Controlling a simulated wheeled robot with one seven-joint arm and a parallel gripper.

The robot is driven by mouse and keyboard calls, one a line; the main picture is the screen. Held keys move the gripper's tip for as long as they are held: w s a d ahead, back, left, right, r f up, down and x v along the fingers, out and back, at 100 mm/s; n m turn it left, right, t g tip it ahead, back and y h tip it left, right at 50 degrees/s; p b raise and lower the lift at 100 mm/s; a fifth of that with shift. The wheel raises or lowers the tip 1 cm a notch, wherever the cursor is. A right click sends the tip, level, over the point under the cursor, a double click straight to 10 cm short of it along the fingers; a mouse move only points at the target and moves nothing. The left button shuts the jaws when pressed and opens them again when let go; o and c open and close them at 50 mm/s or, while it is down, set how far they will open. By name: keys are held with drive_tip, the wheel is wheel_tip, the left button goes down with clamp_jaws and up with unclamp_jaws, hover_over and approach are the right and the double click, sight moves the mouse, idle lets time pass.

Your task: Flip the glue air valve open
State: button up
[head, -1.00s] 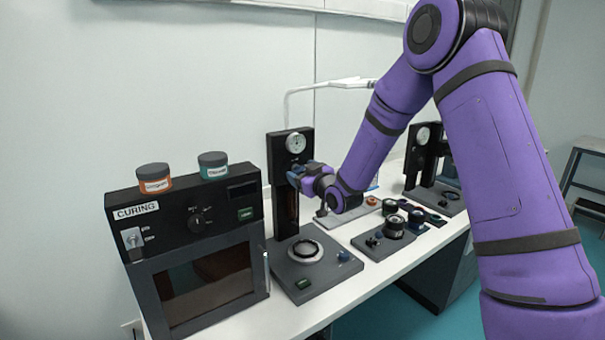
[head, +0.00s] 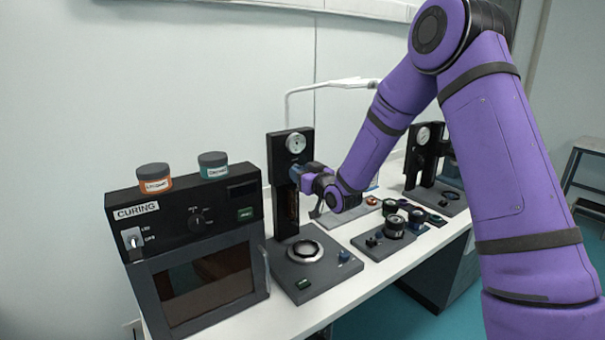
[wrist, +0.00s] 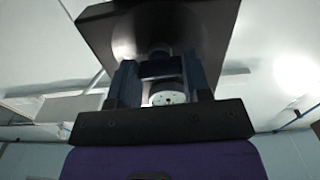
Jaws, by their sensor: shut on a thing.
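The dispensing station the gripper works at has a black column (head: 281,209) with a round white gauge (head: 296,143) on top and a grey base with a ring. My gripper (head: 300,173) is at the column, just below the gauge. In the wrist view its two blue fingers (wrist: 160,84) close around a small dark blue part (wrist: 160,68), which looks like the valve handle. The white gauge face (wrist: 168,98) shows between the fingers. In the head view my fingers hide the valve, and its angle cannot be told.
A curing oven (head: 205,265) with two jars on top stands left of the station. A small dark fixture (head: 385,243) and several small parts lie to the right on the white bench. A second gauge station (head: 423,160) stands further right.

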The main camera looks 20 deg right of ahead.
drive_tip(key=shift+m, duration=0.3)
drive_tip(key=o, duration=0.9)
drive_tip(key=v, duration=1)
drive_tip(key=shift+s+d, duration=0.15)
drive_tip(key=shift+s, duration=0.25)
drive_tip(key=shift+r, duration=0.1)
